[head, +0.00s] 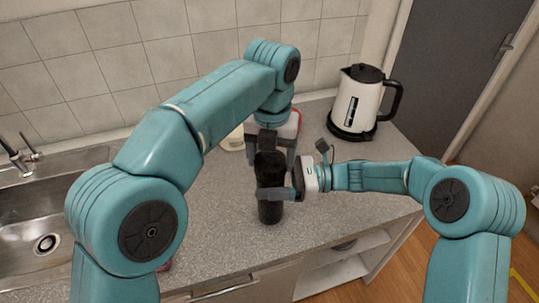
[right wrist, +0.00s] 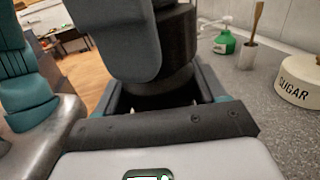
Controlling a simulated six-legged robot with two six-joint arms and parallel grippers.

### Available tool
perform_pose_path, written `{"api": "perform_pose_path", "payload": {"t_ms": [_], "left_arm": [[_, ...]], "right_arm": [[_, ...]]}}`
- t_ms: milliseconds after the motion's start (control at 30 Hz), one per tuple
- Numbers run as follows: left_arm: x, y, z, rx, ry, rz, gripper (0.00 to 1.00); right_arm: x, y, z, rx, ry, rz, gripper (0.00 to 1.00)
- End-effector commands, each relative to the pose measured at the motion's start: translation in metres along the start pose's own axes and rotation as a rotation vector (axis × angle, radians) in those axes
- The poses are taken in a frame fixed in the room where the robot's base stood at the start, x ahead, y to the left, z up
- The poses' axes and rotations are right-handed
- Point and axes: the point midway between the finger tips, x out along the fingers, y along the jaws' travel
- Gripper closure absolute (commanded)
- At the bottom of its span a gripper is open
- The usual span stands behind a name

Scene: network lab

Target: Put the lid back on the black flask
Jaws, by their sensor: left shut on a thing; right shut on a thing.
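The black flask (head: 270,208) stands upright on the grey counter in the head view. My right gripper (head: 282,193) reaches in from the right and is shut around the flask's body; the dark flask (right wrist: 178,40) also shows between its fingers in the right wrist view. My left gripper (head: 272,148) points down over the flask's top and is shut on the black lid (head: 267,157). The lid is in line with the flask, and the gripper's fingers partly hide it. I cannot tell whether it sits fully on the flask.
A white and black kettle (head: 357,102) stands at the back right. A steel sink (head: 40,215) is at the left. The right wrist view shows a green bottle (right wrist: 224,43), a brush in a holder (right wrist: 250,45) and a sugar tin (right wrist: 298,82). The counter (head: 215,220) left of the flask is clear.

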Motion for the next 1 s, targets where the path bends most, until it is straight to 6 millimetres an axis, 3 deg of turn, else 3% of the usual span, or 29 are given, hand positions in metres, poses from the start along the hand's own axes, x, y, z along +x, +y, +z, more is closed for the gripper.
{"api": "perform_pose_path", "payload": {"t_ms": [133,433,467,500,533,833,1000], "left_arm": [[0.0,-0.001,-0.002,0.139,0.005,-0.001,0.57],[0.0,-0.001,-0.002,0.158,0.006,0.0,0.57],[0.0,-0.001,-0.002,0.158,0.006,0.0,0.22],[0.0,-0.001,-0.002,0.157,0.005,0.0,0.09],[0.0,-0.001,-0.002,0.157,0.005,0.0,0.03],[-0.002,-0.001,-0.001,0.155,0.002,0.0,0.03],[-0.023,-0.001,0.0,0.155,-0.001,-0.001,0.03]], "right_arm": [[-0.001,-0.001,-0.005,0.013,0.006,-0.005,1.0],[-0.001,-0.001,-0.005,0.013,0.006,-0.006,1.0],[-0.001,-0.001,-0.005,0.013,0.006,-0.006,1.0],[-0.001,-0.001,-0.005,0.013,0.006,-0.006,1.0],[-0.001,-0.001,-0.005,0.013,0.006,-0.006,1.0],[-0.001,0.0,-0.005,0.009,0.007,-0.002,1.0],[0.0,0.0,-0.005,0.008,0.007,-0.001,1.0]]}}
